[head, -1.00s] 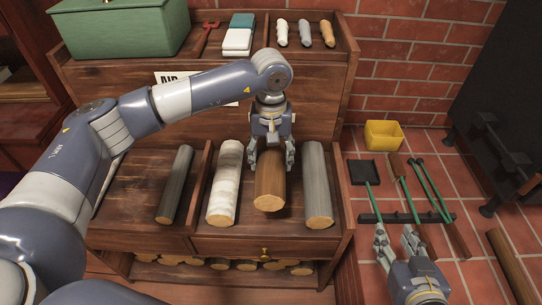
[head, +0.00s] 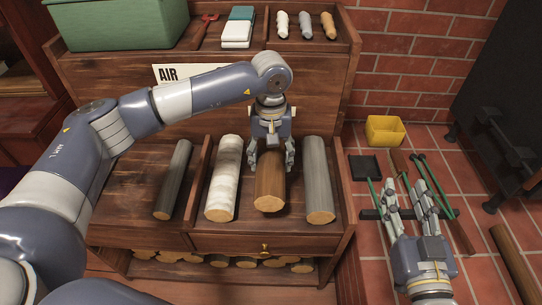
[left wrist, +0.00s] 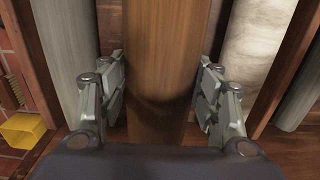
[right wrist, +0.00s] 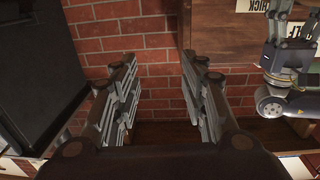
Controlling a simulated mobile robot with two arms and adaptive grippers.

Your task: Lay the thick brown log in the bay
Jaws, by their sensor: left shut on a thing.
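The thick brown log (head: 269,192) is in the right bay (head: 287,225) of the shelf, lengthwise between a white birch log (head: 223,180) and a grey log (head: 318,180). My left gripper (head: 270,163) reaches down from above and is shut on its far part, one finger on each side. In the left wrist view the brown log (left wrist: 160,50) runs between the fingers. I cannot tell if its underside touches the bay floor. My right gripper (head: 405,185) is open and empty over the floor at the right; its fingers are also apart in the right wrist view (right wrist: 160,75).
A thin dark log (head: 174,180) lies in the left bay, beyond a divider. A drawer with a brass knob (head: 264,250) is below. A yellow bin (head: 385,130) and green-handled tools (head: 433,183) are on the tiled floor. A green box (head: 120,25) stands on top.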

